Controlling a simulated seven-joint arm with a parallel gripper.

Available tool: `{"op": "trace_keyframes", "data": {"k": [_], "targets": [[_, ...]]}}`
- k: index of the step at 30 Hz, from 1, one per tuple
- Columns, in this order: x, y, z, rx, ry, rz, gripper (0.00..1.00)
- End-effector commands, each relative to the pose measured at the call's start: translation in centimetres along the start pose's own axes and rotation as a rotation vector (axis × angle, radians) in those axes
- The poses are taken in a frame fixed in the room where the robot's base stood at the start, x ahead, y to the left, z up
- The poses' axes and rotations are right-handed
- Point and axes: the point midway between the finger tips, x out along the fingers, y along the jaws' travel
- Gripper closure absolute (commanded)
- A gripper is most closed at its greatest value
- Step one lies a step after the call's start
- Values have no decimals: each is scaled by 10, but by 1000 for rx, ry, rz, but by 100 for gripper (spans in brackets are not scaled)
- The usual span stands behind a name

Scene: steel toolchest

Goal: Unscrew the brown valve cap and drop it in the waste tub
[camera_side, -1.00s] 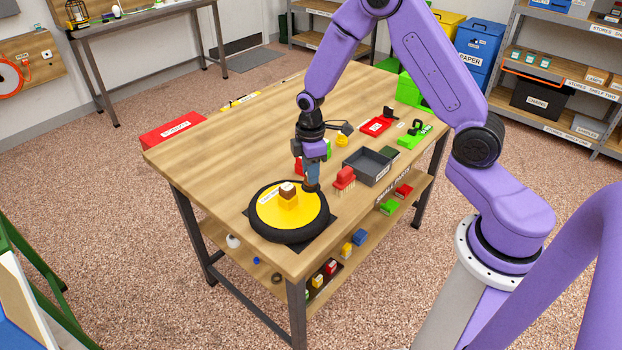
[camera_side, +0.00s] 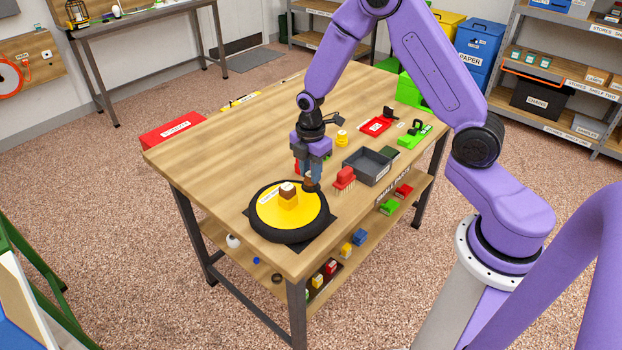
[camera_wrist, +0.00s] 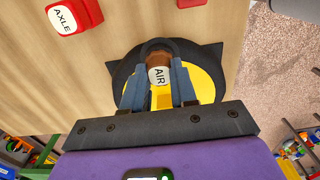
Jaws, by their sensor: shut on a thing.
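The brown valve cap (camera_wrist: 158,54) is at the far rim of a wheel with a black tyre (camera_side: 264,230) and yellow face (camera_wrist: 207,88). My gripper (camera_side: 310,179) points down at that rim. In the wrist view my gripper (camera_wrist: 158,92) has its two blue-grey fingers shut on the cap, one on each side. A white "AIR" tag (camera_wrist: 160,76) shows between them. The cap also shows as a small brown shape in the side view (camera_side: 310,187). A dark grey open tub (camera_side: 369,166) stands on the bench to the right; its front label is too small to read.
A red brush (camera_side: 345,177) stands between the gripper and the grey tub. A red box marked "AXLE" (camera_wrist: 74,15) lies beyond the wheel. Red and green trays stand further back. The bench's left part is clear.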

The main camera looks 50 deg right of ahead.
Motion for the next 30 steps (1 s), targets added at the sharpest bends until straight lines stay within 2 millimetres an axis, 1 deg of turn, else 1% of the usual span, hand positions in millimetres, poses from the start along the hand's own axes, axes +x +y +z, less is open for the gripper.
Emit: {"op": "trace_keyframes", "data": {"k": [30], "targets": [[-12, 0, 0, 2, 0, 0, 100]]}}
